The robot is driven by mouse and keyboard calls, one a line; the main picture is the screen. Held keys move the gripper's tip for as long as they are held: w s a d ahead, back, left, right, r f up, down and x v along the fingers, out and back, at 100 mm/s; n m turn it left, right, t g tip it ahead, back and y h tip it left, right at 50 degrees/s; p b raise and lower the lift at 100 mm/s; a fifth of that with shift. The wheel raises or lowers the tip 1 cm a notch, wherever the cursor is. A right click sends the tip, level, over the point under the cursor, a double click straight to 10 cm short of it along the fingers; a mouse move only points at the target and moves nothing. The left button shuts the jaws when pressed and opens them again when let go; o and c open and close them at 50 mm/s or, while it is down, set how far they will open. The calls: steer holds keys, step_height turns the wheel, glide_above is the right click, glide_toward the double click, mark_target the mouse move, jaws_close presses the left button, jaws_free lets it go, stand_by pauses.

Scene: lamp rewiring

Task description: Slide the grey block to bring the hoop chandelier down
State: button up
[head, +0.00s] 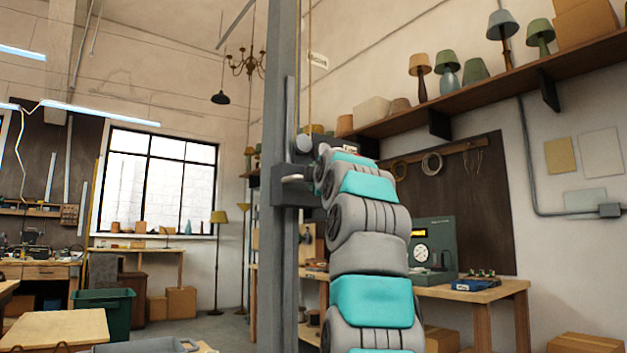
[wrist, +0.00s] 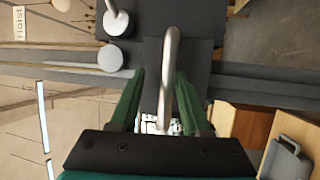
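The grey block (head: 297,196) sits on a tall grey post (head: 277,100) in the head view, with a pale metal handle (head: 292,178) on it. In the wrist view, the block (wrist: 203,55) is dark and the curved metal handle (wrist: 170,60) stands out from it. My gripper (wrist: 160,75) has its two green fingers apart, one on each side of the handle, with a visible gap on the left. The fingers are hidden in the head view. A branched chandelier (head: 247,62) hangs at the back; I see no clear hoop-shaped one.
Round grey knobs (wrist: 110,57) stand beside the block, and a "Hoist" label (wrist: 20,22) is near the rope. A workbench (head: 470,291) with a green meter box (head: 437,246) stands right of the post. A lamp shelf (head: 520,78) is above it.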

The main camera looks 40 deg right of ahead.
steer(key=shift+f, duration=0.2)
steer(key=shift+s+a+f+b, duration=0.15)
steer(key=shift+s+b, duration=0.15)
steer(key=shift+b, duration=0.15)
steer(key=r+b+v, duration=0.1)
steer(key=b+v, duration=0.3)
steer(key=v, duration=0.2)
steer(key=shift+s+f, duration=0.45)
steer(key=shift+s, duration=0.05)
steer(key=shift+a, duration=0.15)
